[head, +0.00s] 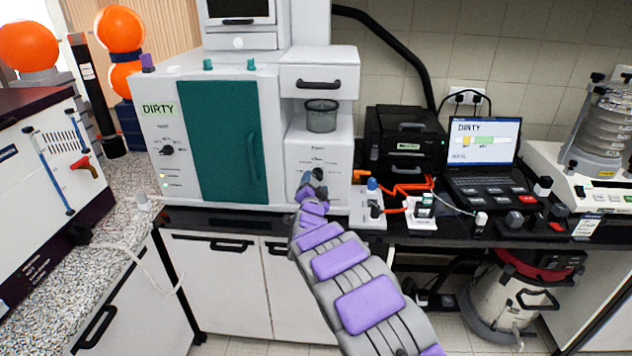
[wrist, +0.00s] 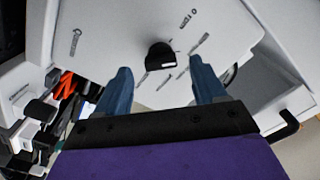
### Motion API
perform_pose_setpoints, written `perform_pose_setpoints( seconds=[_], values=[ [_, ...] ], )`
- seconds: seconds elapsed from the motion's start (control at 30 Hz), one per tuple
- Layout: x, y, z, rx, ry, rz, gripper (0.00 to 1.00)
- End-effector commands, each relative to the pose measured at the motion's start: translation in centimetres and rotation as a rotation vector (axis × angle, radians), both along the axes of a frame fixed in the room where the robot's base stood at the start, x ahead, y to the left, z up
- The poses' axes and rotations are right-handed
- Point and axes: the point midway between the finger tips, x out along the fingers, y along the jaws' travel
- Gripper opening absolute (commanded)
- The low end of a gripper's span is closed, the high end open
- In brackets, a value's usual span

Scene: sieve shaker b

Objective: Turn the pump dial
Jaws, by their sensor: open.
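A black dial (wrist: 160,57) with small markings around it sits on a white front panel in the wrist view. Its lettering is too small to read as pump or otherwise. My gripper (wrist: 160,68) is open, with one blue finger on each side of the dial and a visible gap to it. No contact shows. In the head view my gripper (head: 313,182) is in front of the white panel (head: 327,143) below a clear cup, and it hides the dial there. Another black dial (head: 167,150) is on the cabinet's left panel.
A small white unit with a blue knob (head: 372,185) and orange tubing stands close on the right. A laptop (head: 484,148) and a sieve stack (head: 606,120) are farther right.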

Motion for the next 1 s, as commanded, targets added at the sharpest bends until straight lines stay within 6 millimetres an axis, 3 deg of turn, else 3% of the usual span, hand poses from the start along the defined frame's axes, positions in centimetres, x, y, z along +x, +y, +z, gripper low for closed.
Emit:
perform_pose_setpoints(
  seconds=[0.3, 0.77, 1.0],
  values=[
    [2.8, 0.0, -0.1, 0.001, 0.002, 0.001, 0.7],
    [3.5, -0.1, 0.1, 0.0, -0.001, -0.001, 0.7],
    [3.5, -0.1, 0.1, 0.0, -0.001, -0.001, 0.49]
  ],
)
